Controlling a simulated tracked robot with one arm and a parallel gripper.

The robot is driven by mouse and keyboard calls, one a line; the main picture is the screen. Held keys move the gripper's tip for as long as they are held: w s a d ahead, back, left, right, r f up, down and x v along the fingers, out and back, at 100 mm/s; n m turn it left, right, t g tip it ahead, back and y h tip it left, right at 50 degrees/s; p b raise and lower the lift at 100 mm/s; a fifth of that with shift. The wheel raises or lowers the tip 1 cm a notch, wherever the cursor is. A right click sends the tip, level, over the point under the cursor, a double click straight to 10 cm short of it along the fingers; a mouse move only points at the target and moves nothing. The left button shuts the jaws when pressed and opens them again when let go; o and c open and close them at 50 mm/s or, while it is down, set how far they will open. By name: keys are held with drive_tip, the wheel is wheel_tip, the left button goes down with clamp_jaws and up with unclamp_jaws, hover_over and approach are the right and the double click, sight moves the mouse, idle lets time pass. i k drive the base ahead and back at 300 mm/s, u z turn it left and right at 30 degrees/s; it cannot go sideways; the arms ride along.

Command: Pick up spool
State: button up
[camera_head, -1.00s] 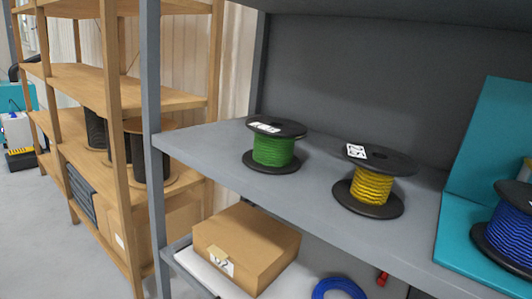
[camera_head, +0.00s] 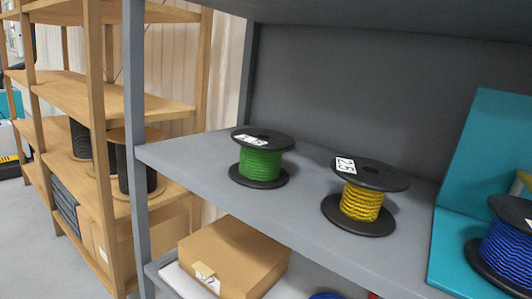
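A green spool (camera_head: 260,160) with black flanges and a white label on top stands upright on the grey shelf (camera_head: 200,158). A yellow spool (camera_head: 361,202), also black-flanged with a white label reading like "25", stands to its right, nearer the shelf's front edge. A blue spool (camera_head: 506,250) sits at the far right on a teal holder and is cut off by the picture edge. My gripper is not in view. No spool is seen being held.
A teal angled holder (camera_head: 484,150) stands at the right. A cardboard box (camera_head: 235,252) lies on the lower shelf. A grey post (camera_head: 135,90) bounds the shelf on the left. A wooden rack (camera_head: 97,150) with dark reels stands beyond it. Shelf space left of the green spool is clear.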

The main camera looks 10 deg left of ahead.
sight(258, 167)
drive_tip(key=u, duration=0.05)
drive_tip(key=i, duration=1.2)
drive_tip(key=z, duration=0.15)
